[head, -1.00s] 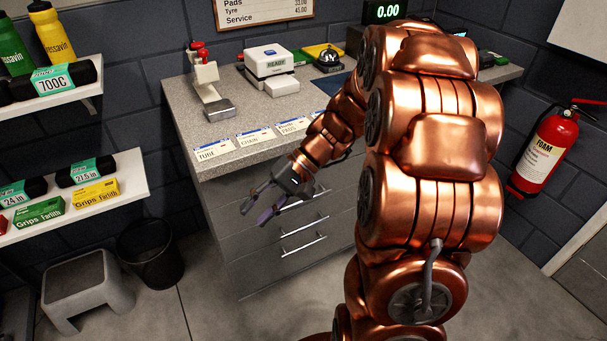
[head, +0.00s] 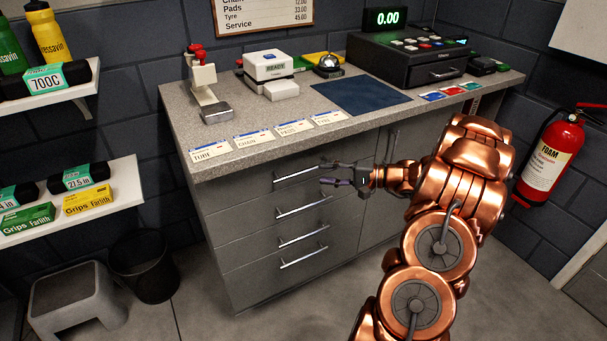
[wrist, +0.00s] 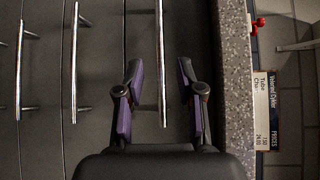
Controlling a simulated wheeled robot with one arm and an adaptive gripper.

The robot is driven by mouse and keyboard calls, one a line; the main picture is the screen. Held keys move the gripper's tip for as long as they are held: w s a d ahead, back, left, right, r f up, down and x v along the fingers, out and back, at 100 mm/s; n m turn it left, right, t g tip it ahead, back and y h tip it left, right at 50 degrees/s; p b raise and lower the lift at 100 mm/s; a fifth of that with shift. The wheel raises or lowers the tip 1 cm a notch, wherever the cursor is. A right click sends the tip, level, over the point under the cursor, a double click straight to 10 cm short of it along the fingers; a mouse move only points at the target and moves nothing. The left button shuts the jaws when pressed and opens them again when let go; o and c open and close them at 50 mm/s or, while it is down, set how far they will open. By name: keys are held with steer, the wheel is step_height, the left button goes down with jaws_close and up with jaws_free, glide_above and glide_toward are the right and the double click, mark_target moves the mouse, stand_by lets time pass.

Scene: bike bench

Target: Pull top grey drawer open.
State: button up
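The top grey drawer (head: 242,192) sits right under the worktop, its front flush with the drawers below. Its bar handle (head: 296,174) is silver. My gripper (head: 323,174) is by the right end of this handle in the head view, fingers pointing at the drawer fronts. In the wrist view my gripper (wrist: 161,92) is open, one dark finger with purple pads on each side of the top handle (wrist: 162,50). The fingers are apart from the bar, with gaps on both sides. How deep the bar sits between them is hard to tell.
Lower drawer handles (head: 303,207) run below the top one. The speckled worktop (head: 235,115) overhangs above, with price cards (head: 210,151) along its edge. A cupboard door (head: 375,205) is right of the drawers. The floor in front is clear; a bin (head: 143,265) and stool (head: 75,300) stand left.

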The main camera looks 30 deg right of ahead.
mark_target(306, 172)
steer(key=x, duration=0.7)
steer(key=shift+a, duration=0.15)
steer(key=shift+c, duration=0.2)
jaws_close()
stand_by(0.4)
